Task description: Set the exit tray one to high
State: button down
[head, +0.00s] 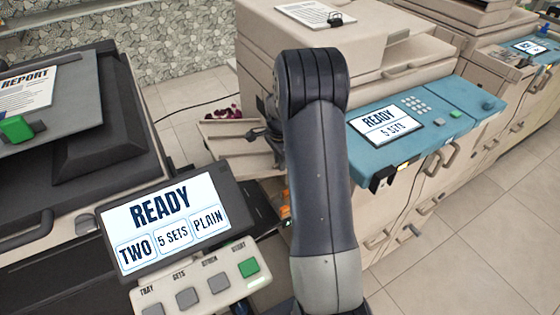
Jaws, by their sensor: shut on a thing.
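A beige exit tray (222,133) juts from the left side of the middle copier (262,50), with its outer end toward the left. My gripper (262,134) shows as a small dark shape at the tray, just left of my arm. It is shut on the tray, though the fingertips are small and partly hidden. My arm covers the tray's right part and the side of the copier where it joins. No tray number or height mark can be read.
A dark copier with a tilted panel (176,222) reading READY, TWO, 5 SETS, PLAIN stands at front left. The middle copier's blue panel (386,125) reads READY, 5 SETS. Dark red things (222,113) lie behind the tray. Tiled floor (490,230) is clear at right.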

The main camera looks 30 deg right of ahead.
jog(key=shift+r, duration=0.8)
jog(key=c, duration=1.4)
grip_release()
jog(key=shift+f, duration=0.1)
notch_tip(320, 180, up, 11)
jog(key=shift+f, duration=0.2)
notch_tip(320, 180, down, 11)
